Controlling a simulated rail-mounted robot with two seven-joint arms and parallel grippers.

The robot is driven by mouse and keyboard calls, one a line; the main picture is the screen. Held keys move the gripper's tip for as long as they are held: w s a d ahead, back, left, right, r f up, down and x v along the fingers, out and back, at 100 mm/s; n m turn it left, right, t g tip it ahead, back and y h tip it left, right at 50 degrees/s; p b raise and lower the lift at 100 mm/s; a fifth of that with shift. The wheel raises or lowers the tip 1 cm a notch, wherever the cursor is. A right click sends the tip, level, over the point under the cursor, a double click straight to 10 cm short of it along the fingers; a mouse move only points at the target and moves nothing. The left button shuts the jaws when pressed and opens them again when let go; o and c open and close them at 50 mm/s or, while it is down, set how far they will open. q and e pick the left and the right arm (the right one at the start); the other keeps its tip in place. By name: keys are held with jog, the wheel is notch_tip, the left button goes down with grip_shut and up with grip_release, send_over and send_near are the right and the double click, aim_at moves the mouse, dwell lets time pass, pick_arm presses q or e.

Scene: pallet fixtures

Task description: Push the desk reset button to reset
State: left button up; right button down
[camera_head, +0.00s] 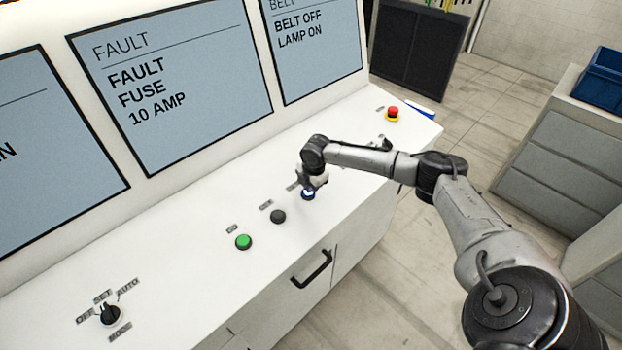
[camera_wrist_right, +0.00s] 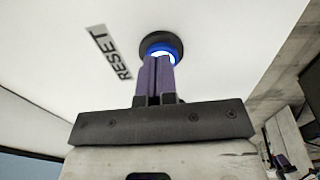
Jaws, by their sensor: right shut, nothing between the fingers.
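The reset button (camera_wrist_right: 171,45) is a round blue button with a lit ring in a dark collar, beside the printed RESET label (camera_wrist_right: 111,52). In the head view the blue button (camera_head: 308,195) is partly hidden under my right gripper (camera_head: 309,189). In the right wrist view my right gripper (camera_wrist_right: 156,70) is shut with nothing between its fingers. Its tips overlap the near part of the button; I cannot tell whether they press it down. My left gripper is not in view.
On the white desk are a black button (camera_head: 278,216), a green button (camera_head: 243,242), a mode knob (camera_head: 109,314) and a red emergency button (camera_head: 393,113). Screens stand behind; the middle one (camera_head: 170,80) reads FAULT FUSE 10 AMP. A drawer handle (camera_head: 313,269) is on the front.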

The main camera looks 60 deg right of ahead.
aim_at(313, 192)
jog(key=shift+f, duration=0.25)
jog(key=shift+w+f, duration=0.1)
jog(key=shift+f, duration=0.85)
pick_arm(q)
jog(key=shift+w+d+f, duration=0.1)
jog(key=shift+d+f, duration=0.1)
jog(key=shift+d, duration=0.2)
pick_arm(e)
jog(key=shift+d+f, duration=0.2)
jog(key=shift+f, duration=0.05)
notch_tip(313, 192, up, 6)
jog(key=p, duration=0.5)
jog(key=shift+r, duration=0.1)
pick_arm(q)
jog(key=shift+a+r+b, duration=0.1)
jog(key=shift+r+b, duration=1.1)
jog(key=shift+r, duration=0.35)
pick_arm(e)
notch_tip(313, 192, up, 9)
jog(key=s, duration=0.1)
jog(key=shift+s, duration=0.15)
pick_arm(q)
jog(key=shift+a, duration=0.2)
pick_arm(e)
jog(key=shift+r, duration=0.1)
